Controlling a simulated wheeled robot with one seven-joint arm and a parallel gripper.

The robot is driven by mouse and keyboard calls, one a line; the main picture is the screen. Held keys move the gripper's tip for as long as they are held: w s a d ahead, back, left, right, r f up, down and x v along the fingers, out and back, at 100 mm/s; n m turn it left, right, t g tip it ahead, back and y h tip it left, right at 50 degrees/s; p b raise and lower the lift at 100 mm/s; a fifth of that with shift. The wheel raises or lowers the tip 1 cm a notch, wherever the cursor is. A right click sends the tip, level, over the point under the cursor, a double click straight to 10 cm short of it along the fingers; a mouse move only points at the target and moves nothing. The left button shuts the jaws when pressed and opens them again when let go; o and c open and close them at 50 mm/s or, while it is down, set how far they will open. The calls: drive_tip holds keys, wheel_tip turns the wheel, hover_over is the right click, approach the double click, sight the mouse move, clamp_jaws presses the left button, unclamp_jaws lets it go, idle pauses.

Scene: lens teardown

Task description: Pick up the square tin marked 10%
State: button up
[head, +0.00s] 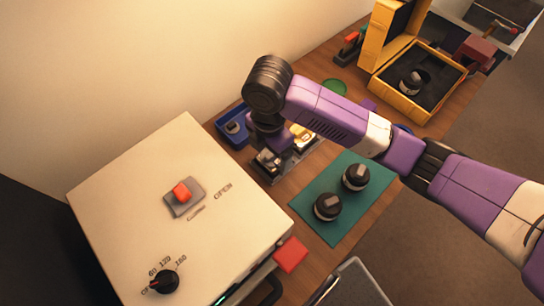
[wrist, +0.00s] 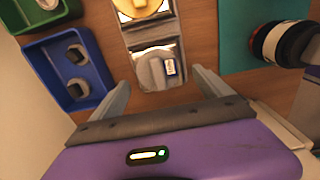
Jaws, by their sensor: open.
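In the wrist view a square silver tin (wrist: 150,76) with a round lid and a small white label lies just ahead of my gripper (wrist: 160,78); the label's print is too small to read. My gripper is open and empty, with one finger to each side of this tin. A second square tin (wrist: 142,12) with a gold-yellow round lid is beyond it, cut by the top edge. In the head view the silver tin (head: 268,161) and the yellow one (head: 302,138) sit side by side, partly hidden by my wrist.
A blue bin (wrist: 72,68) holding dark rings stands left of the tins, with a green bin (wrist: 20,20) beyond. A teal mat (head: 318,232) with two lenses lies to the right. A white oven (head: 170,235) stands at left; an open yellow case (head: 418,92) is at the back.

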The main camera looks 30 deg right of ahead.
drive_tip(key=shift+f, duration=1)
drive_tip(key=c, duration=1.4)
drive_tip(key=shift+c, duration=0.3)
drive_tip(key=shift+r, duration=0.15)
